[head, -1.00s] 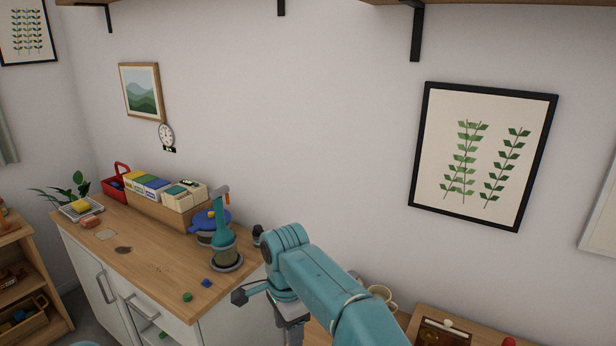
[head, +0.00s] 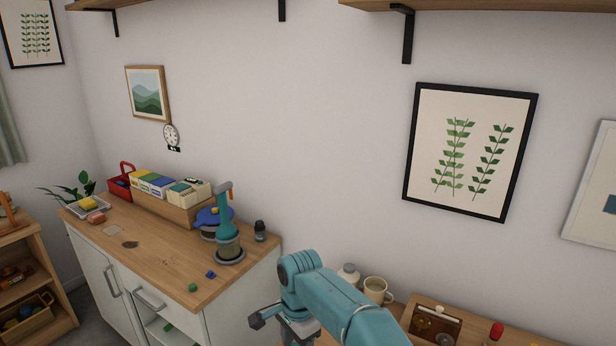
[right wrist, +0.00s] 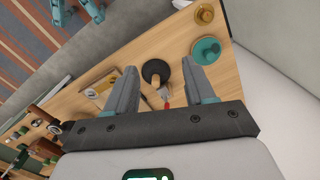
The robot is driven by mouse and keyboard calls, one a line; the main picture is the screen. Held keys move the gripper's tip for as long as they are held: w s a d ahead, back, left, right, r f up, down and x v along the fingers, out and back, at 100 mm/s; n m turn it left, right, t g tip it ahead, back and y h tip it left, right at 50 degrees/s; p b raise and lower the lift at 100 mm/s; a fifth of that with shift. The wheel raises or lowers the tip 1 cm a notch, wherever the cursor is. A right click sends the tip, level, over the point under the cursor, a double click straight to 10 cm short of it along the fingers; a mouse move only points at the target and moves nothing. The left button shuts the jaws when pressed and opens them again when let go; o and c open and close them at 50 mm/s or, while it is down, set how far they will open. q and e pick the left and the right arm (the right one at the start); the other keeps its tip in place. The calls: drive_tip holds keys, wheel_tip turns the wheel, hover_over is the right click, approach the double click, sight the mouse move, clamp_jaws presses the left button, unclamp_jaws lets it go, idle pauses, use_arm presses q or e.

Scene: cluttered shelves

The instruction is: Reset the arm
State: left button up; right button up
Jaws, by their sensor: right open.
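My right arm (head: 345,300) comes in from the bottom right in the head view. It is a teal arm with a dark wrist part at its far end, and the fingers are below the picture or hidden there. In the right wrist view my right gripper (right wrist: 160,90) is open, with two grey fingers apart and nothing held between them. Beyond the fingers lies a wooden top with a round black thing (right wrist: 156,72), a teal round thing (right wrist: 206,50) and a yellow round thing (right wrist: 204,14). My left gripper is not in view.
A wooden-topped cabinet (head: 160,262) stands at left with a box of cartons (head: 165,200), a red basket (head: 121,186) and a teal upright tool (head: 227,215). A shelf bracket (head: 408,36) hangs above.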

drive_tip(key=s+d+f+n+y, duration=0.15)
drive_tip(key=s+d+f, duration=0.25)
drive_tip(key=f, duration=0.5)
drive_tip(key=s+d+f+n+y, duration=0.1)
drive_tip(key=s+d+f+n, duration=0.3)
drive_tip(key=f, duration=0.6)
drive_tip(key=s+d+f+n, duration=0.1)
drive_tip(key=s+d+f, duration=0.15)
drive_tip(key=s, duration=0.75)
drive_tip(key=s+d+f+n, duration=0.2)
drive_tip(key=s+d, duration=0.2)
drive_tip(key=s, duration=0.7)
wheel_tip(320, 180, down, 10)
drive_tip(key=b, duration=1)
drive_tip(key=shift+s+r+t+y, duration=0.15)
drive_tip(key=shift+s+t+y, duration=0.15)
drive_tip(key=shift+y, duration=0.15)
